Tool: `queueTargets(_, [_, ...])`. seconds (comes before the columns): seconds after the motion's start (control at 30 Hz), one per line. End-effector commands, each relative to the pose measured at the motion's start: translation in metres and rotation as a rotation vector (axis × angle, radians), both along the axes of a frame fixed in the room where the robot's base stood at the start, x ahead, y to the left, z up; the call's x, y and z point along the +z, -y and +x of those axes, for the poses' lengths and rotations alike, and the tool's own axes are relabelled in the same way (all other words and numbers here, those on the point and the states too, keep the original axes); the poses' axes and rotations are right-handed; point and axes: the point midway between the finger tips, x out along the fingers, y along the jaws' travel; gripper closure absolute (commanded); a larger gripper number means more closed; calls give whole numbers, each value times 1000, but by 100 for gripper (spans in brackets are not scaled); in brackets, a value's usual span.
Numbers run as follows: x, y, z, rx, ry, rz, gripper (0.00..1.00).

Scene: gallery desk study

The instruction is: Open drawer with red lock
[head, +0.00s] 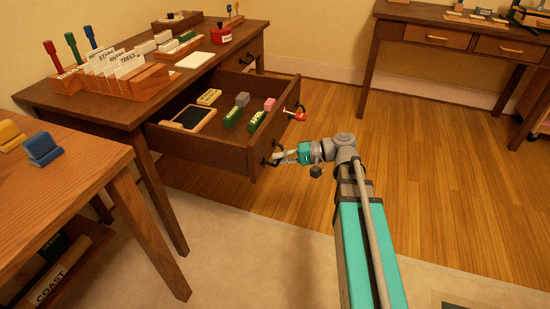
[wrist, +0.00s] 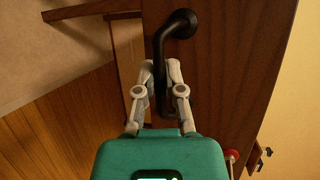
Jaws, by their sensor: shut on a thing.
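The desk drawer (head: 205,148) is pulled well out from the dark wooden desk. Its front (head: 284,122) carries two dark handles. A red lock (head: 300,114) sits on the front near the far handle (head: 289,110). Part of a red piece (wrist: 231,155) shows at the lower right in the wrist view. My gripper (head: 277,155) is shut on the near handle, a black curved bar (wrist: 159,62) that passes between the fingers (wrist: 160,75) in the wrist view.
Inside the drawer lie a dark-faced tablet-like piece (head: 190,117), green blocks (head: 234,115), a pink block (head: 269,104) and a grey block (head: 242,99). A lighter table (head: 60,190) stands at left. The wooden floor (head: 440,170) to the right is clear.

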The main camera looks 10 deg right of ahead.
Motion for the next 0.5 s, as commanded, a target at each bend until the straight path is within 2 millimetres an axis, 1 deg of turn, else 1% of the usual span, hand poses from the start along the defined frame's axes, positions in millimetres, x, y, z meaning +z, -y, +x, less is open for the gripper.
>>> queueTargets(0.03, [1, 0, 5, -8, 3, 4, 100])
queueTargets(0.07, [1, 0, 5, -8, 3, 4, 100])
queueTargets(0.1, [1, -1, 5, -7, 3, 4, 84])
queueTargets(0.27, [1, -2, 3, -2, 2, 4, 54])
queueTargets(0.3, [1, -3, 3, -2, 2, 3, 52])
queueTargets(0.5, [0, -4, 1, 1, 1, 2, 52])
